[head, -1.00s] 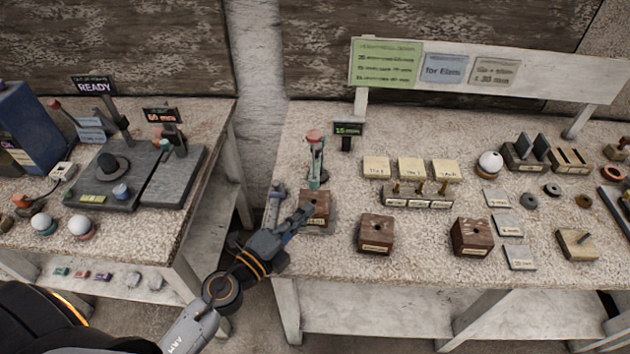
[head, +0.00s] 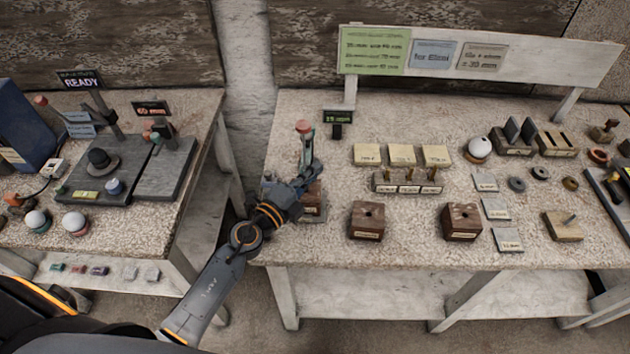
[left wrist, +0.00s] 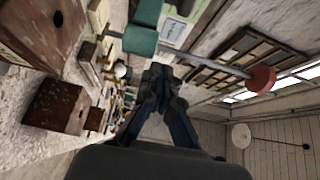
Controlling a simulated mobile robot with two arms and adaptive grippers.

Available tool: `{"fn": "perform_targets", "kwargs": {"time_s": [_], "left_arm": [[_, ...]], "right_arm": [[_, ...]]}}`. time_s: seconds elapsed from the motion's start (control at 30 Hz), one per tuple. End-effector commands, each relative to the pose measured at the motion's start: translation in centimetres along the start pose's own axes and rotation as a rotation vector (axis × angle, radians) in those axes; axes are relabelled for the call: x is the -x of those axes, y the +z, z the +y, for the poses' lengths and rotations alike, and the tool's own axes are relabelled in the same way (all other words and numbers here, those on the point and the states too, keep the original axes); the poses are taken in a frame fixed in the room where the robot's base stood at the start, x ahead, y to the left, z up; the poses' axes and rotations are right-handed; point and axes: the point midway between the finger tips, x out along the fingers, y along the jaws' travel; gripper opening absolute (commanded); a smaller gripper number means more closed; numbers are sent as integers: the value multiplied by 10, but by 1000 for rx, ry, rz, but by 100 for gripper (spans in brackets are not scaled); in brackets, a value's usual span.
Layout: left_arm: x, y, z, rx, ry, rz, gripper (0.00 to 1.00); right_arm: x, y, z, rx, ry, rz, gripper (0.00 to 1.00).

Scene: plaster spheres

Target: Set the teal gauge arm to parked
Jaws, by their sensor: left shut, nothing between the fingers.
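The teal gauge arm (head: 306,146) stands near the left edge of the right-hand table, upright, with a red knob (head: 303,126) on top. In the left wrist view its teal part (left wrist: 140,39) and a metal rod ending in the red knob (left wrist: 261,80) cross above the fingers. My left gripper (head: 312,173) is shut and empty, close in front of the gauge's lower part. I cannot tell whether it touches. A wooden block (head: 314,200) is partly hidden by the gripper. My right gripper is not in view.
A small green-lit display (head: 338,117) stands behind the gauge. Wooden blocks with holes (head: 367,221) (head: 462,222) stand to the right. A rack of brass pegs (head: 407,188) lies farther back. The left table (head: 190,215) is across a gap.

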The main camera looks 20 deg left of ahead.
Motion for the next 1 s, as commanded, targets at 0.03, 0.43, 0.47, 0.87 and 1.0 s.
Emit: {"fn": "perform_targets", "kwargs": {"time_s": [0.03, 0.43, 0.47, 0.87, 1.0], "left_arm": [[2, 5, 2, -1, 0, 0, 0], [6, 14, 0, 2, 0, 1, 0], [6, 14, 0, 2, -1, 1, 0], [11, 22, 2, -1, 0, 54, 0], [12, 26, 1, -1, -1, 70, 0]], "right_arm": [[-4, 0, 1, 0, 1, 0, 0], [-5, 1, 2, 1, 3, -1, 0], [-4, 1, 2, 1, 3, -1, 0], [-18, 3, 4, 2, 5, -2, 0], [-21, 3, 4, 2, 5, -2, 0]]}}
